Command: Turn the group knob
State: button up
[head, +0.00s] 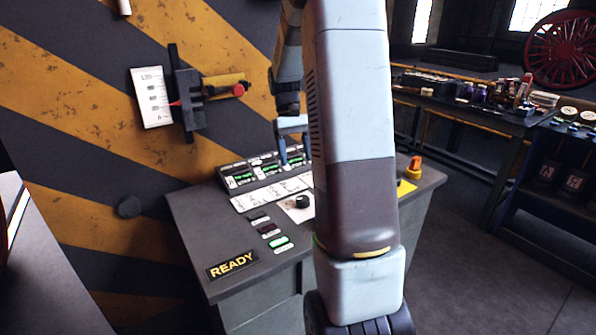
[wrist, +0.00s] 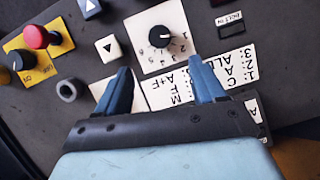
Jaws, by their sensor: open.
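The group knob is a black round knob (wrist: 160,36) on a white numbered dial plate (wrist: 158,48) in the wrist view. In the head view the black knob (head: 302,201) stands on a white plate on the console top, partly hidden by my arm. My gripper (wrist: 160,78) is open with two blue fingers. In the wrist view the fingertips lie below the knob in the picture, one to either side, and nothing is between them. In the head view a blue fingertip of my gripper (head: 283,150) shows over the console near the row of switches.
A red mushroom button (wrist: 36,36) and a black switch (wrist: 20,60) sit on a yellow plate. The console (head: 215,225) has a READY sign (head: 232,264).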

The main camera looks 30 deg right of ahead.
jog(key=shift+v, duration=0.9)
jog(key=s+a+r+t+h, duration=0.1)
jog(key=s+a+r+t, duration=0.4)
jog(key=s+a+r, duration=0.45)
jog(key=s+a+r+n+t, duration=0.1)
jog(key=s+a+t, duration=0.4)
jog(key=s, duration=0.8)
jog(key=a, duration=0.3)
jog(key=shift+s+n, duration=0.3)
jog(key=shift+s, duration=0.05)
jog(key=shift+r, duration=0.1)
dwell(0.4)
